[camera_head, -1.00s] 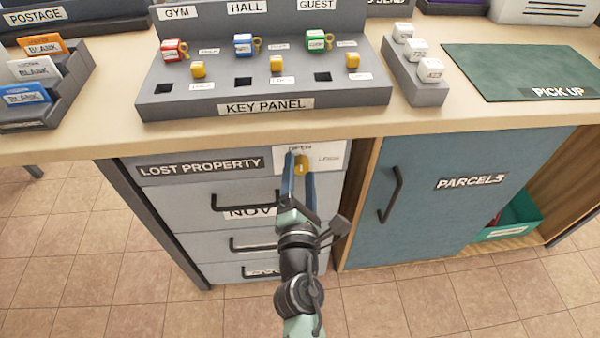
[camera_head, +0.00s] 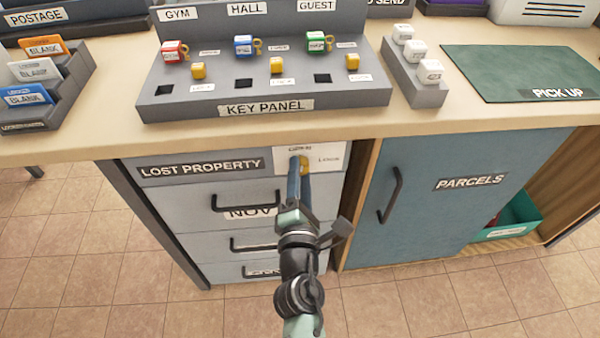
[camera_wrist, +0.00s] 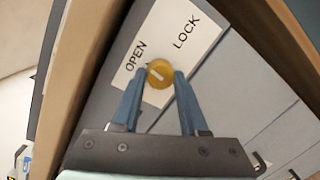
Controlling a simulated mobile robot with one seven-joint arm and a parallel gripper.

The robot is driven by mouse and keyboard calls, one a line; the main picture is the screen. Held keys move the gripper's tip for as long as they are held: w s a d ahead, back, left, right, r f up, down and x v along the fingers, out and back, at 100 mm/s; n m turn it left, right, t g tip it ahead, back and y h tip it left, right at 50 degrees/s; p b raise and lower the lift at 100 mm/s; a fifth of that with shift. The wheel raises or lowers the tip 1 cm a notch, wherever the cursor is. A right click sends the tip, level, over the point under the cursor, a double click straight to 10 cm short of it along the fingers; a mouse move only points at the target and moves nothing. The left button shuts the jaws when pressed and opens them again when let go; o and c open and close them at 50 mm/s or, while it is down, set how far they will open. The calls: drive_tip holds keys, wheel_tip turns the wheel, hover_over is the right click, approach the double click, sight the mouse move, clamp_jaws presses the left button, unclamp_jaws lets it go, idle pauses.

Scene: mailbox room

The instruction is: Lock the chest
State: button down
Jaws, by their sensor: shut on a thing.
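The chest is the grey drawer unit labelled LOST PROPERTY (camera_head: 200,167) under the counter. Its yellow round lock knob (camera_wrist: 158,74) sits on a white plate (camera_wrist: 185,22) marked OPEN and LOCK. In the wrist view the knob lies nearer the word OPEN and has a short pale mark on its face. In the head view the knob (camera_head: 304,163) is partly hidden by my fingers. My gripper (camera_head: 299,165) is shut on the knob, with one blue finger on each side, also seen in the wrist view (camera_wrist: 159,76). The chest's drawers look closed.
The counter edge (camera_head: 400,130) overhangs just above my gripper. Drawer handles (camera_head: 245,205) stick out below and left of it. The blue PARCELS door (camera_head: 450,200) with its handle is to the right. The KEY PANEL (camera_head: 265,108) stands on the counter above.

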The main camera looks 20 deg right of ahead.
drive_tip(key=m+p, duration=0.2)
drive_tip(key=m, duration=0.2)
drive_tip(key=m+y+p, duration=0.1)
drive_tip(key=m+p, duration=0.2)
drive_tip(key=m, duration=0.1)
drive_tip(key=m+p, duration=0.2)
drive_tip(key=m, duration=0.2)
drive_tip(key=shift+d+r+g+p, duration=0.15)
drive_tip(key=shift+r+g+p, duration=0.15)
drive_tip(key=shift+r+p, duration=0.05)
drive_tip(key=m+p, duration=0.2)
drive_tip(key=shift+y+p, duration=0.35)
drive_tip(key=shift+y, duration=0.05)
drive_tip(key=shift+f+m+p, duration=0.1)
drive_tip(key=shift+m+p, duration=0.7)
drive_tip(key=shift+p, duration=0.1)
drive_tip(key=shift+f, duration=0.1)
drive_tip(key=shift+c, duration=2.2)
unclamp_jaws()
drive_tip(key=shift+s, duration=0.2)
